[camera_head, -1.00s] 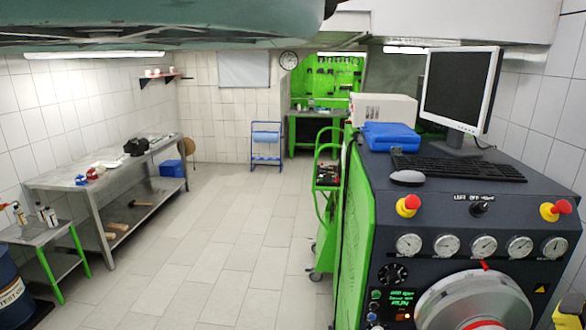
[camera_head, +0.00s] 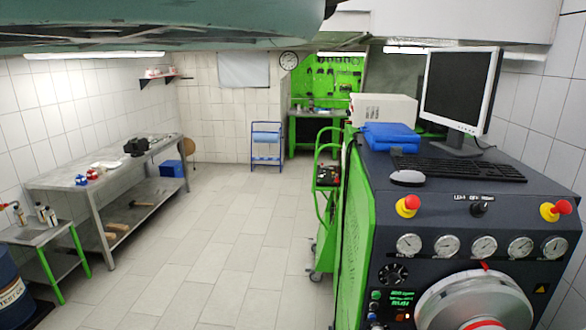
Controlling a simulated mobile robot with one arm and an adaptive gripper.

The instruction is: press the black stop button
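The pump test bench (camera_head: 440,205) stands at the right, with a dark front panel and a green side. A column of small round buttons (camera_head: 374,306) sits at the panel's lower left, beside a small display with green text (camera_head: 401,298). The top button looks green; the lower ones are dark and too small to tell which is the black stop button. A larger black knob (camera_head: 393,274) sits above them. Two red mushroom buttons on yellow bases, left (camera_head: 408,206) and right (camera_head: 556,211), are higher up. My gripper is not in view.
Gauges (camera_head: 483,246) line the panel above a large round metal part (camera_head: 475,305). A monitor (camera_head: 459,90), keyboard (camera_head: 459,168) and mouse (camera_head: 407,178) are on top. A green trolley (camera_head: 322,210) stands behind. The tiled floor (camera_head: 215,235) at the left is clear.

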